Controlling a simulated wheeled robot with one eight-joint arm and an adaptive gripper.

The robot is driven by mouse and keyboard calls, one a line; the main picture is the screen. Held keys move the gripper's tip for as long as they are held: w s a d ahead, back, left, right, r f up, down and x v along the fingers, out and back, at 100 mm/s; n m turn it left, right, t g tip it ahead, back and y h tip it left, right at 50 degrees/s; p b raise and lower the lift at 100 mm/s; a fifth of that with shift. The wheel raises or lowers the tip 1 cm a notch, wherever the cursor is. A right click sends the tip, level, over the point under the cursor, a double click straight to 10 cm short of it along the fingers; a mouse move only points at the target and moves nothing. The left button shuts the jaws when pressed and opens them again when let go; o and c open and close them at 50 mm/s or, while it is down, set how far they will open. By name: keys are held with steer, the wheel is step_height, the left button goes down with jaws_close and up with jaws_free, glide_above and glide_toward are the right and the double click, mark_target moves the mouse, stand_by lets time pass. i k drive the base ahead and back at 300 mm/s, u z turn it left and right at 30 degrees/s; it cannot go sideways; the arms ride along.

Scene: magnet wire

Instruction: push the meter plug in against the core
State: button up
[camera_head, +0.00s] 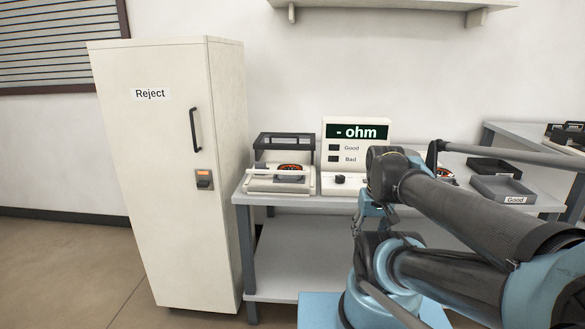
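Left of the meter is a pale fixture (266,186) with a dark raised frame. A ring-shaped core with orange and black on it (290,168) lies in it. My arm's wrist is in front of the meter's right side.
A tall white Reject cabinet (150,190) with a black handle stands left of the bench (290,203). A grey tray marked Good (503,189) and a dark tray (494,168) lie at right. Another table stands at far right. A wall shelf hangs above.

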mark_target(258, 166)
steer(key=k, duration=0.5)
steer(key=u, duration=1.3)
steer(key=i, duration=0.85)
steer(key=z, duration=1.3)
